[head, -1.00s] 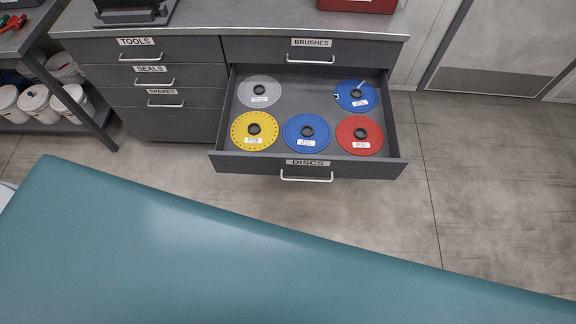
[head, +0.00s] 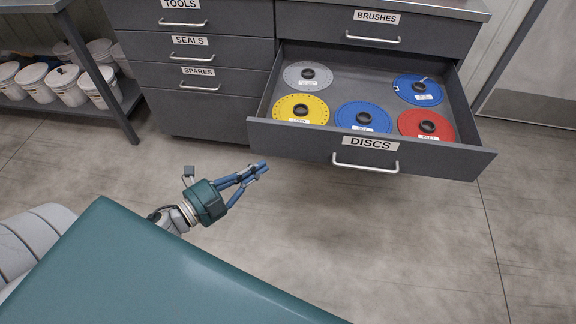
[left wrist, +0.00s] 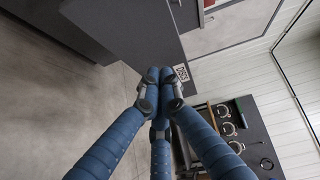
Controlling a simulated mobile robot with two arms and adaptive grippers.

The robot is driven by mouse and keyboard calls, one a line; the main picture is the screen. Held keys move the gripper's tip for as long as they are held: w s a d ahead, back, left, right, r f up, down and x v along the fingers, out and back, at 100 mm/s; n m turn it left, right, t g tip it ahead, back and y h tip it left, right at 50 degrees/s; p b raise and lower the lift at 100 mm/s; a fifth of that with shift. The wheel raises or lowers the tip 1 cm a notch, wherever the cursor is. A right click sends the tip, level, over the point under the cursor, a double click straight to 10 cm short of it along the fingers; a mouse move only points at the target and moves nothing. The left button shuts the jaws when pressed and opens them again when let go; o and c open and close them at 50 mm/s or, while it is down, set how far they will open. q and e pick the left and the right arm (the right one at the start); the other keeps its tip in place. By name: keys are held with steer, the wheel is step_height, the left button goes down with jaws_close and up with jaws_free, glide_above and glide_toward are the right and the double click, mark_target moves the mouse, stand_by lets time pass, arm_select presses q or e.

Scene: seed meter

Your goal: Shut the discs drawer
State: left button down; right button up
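The discs drawer (head: 430,158) is pulled out of the grey cabinet in the head view. Its front carries a DISCS label (head: 370,143) and a silver bar handle (head: 365,166). Inside lie a grey disc (head: 296,78), a yellow disc (head: 288,107), two blue discs (head: 350,117) (head: 405,87) and a red disc (head: 412,120), all flat. My left gripper (head: 263,170) is below and left of the handle, apart from the drawer front. Its blue fingers are drawn together and empty; the fingertips meet in the left wrist view (left wrist: 161,85). My right gripper is not in view.
The tools, seals, spares and brushes (head: 385,28) drawers are shut. A shelf with several white buckets (head: 66,86) stands at the left. Bare floor (head: 400,245) lies in front of the drawer. My teal body part fills the lower left.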

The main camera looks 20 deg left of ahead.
arm_select(q)
steer(key=s+d+r+m+h+b, duration=0.1)
steer(key=d+r+m+h, duration=0.1)
steer(key=m, duration=0.1)
glide_toward(311, 132)
steer(key=d, duration=0.4)
steer(key=w, duration=0.2)
steer(key=w+a, duration=0.1)
steer(key=w, duration=0.1)
steer(key=shift+w+a, duration=0.15)
steer(key=shift+w, duration=0.1)
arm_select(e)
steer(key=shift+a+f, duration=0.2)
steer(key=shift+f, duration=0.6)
arm_select(q)
steer(key=shift+w, duration=0.1)
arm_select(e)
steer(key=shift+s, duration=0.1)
